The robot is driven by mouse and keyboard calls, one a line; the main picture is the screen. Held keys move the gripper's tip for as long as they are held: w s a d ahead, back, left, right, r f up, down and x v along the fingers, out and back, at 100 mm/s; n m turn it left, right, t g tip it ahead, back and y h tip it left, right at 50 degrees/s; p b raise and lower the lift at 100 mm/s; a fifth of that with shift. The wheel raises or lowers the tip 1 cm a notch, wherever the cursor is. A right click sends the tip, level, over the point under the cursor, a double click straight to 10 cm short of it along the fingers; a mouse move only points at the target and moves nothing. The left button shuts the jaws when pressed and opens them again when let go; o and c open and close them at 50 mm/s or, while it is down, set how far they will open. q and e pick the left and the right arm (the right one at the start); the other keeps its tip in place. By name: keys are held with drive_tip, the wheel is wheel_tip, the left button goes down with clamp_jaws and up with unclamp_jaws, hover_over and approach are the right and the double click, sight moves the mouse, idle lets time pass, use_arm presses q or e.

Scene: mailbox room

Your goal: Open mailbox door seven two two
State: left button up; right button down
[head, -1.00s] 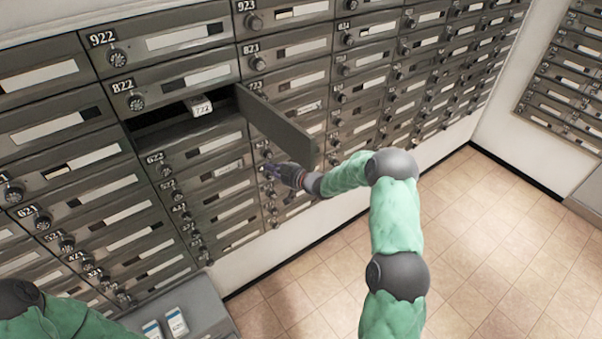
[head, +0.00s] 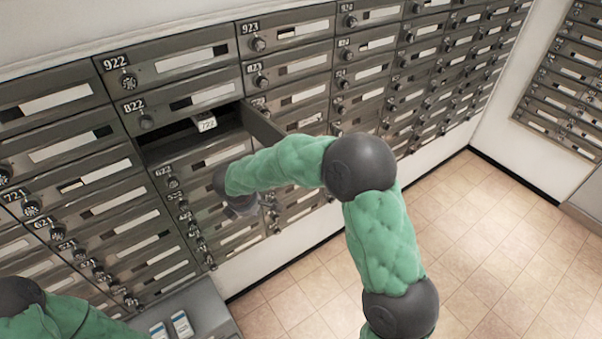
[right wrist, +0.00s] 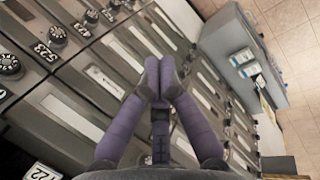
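The mailbox door 722 (head: 263,123) stands swung out from its right side, below mailbox 822. Its lower outer part is hidden behind my right arm. The dark compartment 722 (head: 165,152) is open, and a white tag reading 722 (head: 207,124) shows at its upper edge. My right arm reaches in front of the boxes just below and right of the opening; its gripper is mostly hidden by my arm in the head view. In the right wrist view my right gripper (right wrist: 158,78) has its purple fingertips together with nothing seen between them. My left gripper is out of view.
Closed mailboxes with round dials surround the opening, including 822 (head: 180,102) above. A grey ledge (head: 205,310) with small white-and-blue boxes (head: 181,324) stands at lower left. Tiled floor (head: 480,250) is clear at right. Another mailbox bank (head: 565,85) is on the right wall.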

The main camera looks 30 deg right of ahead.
drive_tip(key=s+d+r+n+g+h+p, duration=0.1)
drive_tip(key=s+r+n+h+p, duration=0.3)
drive_tip(key=r, duration=0.6)
drive_tip(key=s+r+h, duration=0.2)
drive_tip(key=s+r, duration=0.4)
drive_tip(key=r, duration=0.4)
drive_tip(key=w+d+f+p, duration=0.1)
drive_tip(key=w+d+f, duration=0.1)
drive_tip(key=d+f, duration=0.5)
drive_tip(key=d, duration=0.4)
drive_tip(key=shift+w+p, duration=0.25)
drive_tip(key=shift+p, duration=0.05)
drive_tip(key=shift+d, duration=0.15)
drive_tip(key=w+d+n+t, duration=0.1)
drive_tip(key=d+n, duration=0.2)
drive_tip(key=d, duration=0.5)
drive_tip(key=shift+w+d+t+y+b, duration=0.3)
drive_tip(key=shift+w+d+t+b, duration=0.05)
drive_tip(key=shift+w+t+b, duration=0.1)
drive_tip(key=shift+s, duration=0.1)
